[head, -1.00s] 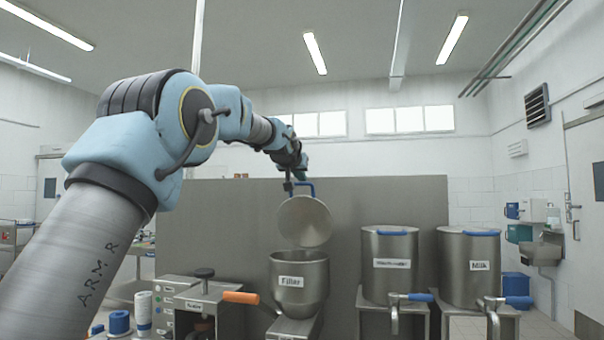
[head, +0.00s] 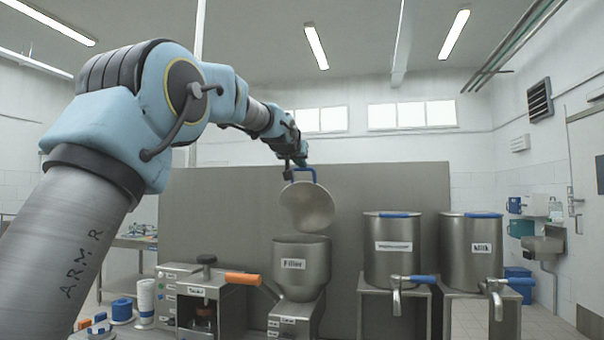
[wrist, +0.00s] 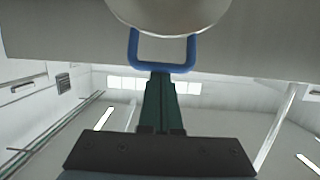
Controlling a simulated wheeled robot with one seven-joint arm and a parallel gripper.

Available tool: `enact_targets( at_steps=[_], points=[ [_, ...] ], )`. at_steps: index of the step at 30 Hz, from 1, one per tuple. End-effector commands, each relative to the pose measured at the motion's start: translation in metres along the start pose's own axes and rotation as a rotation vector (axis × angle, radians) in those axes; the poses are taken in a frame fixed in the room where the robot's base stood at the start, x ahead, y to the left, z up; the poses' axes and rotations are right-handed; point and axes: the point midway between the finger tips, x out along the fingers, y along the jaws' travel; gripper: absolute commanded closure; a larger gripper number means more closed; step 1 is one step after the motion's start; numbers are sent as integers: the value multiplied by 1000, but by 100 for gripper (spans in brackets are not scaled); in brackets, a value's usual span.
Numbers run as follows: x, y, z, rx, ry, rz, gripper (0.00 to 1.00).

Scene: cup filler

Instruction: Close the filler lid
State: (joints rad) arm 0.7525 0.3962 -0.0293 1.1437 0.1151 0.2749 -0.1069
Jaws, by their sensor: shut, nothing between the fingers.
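The filler (head: 300,268) is a steel vessel labelled "Filler" in the head view. Its round steel lid (head: 307,206) stands raised and open above the rim, with a blue handle (head: 303,171) at its top edge. My gripper (head: 300,163) is at the lid's upper edge, just behind or above the handle. In the wrist view, my shut fingers (wrist: 160,92) point at the blue handle (wrist: 162,66), with the lid (wrist: 172,12) beyond it. The tips are at the handle's outer bar; I cannot tell whether they touch. Nothing is held.
A machine with an orange handle (head: 243,279) stands left of the filler. A grey panel (head: 235,215) is behind. Space above the tanks is free.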

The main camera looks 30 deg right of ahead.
Motion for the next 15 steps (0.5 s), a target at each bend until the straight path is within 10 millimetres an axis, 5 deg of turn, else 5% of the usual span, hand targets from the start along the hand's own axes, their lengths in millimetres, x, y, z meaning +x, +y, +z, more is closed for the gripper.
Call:
enact_targets(
  at_steps=[1,15],
  points=[
    [-1,0,14,0,15,0,100],
    [-31,0,47,0,195,0,100]
  ],
)
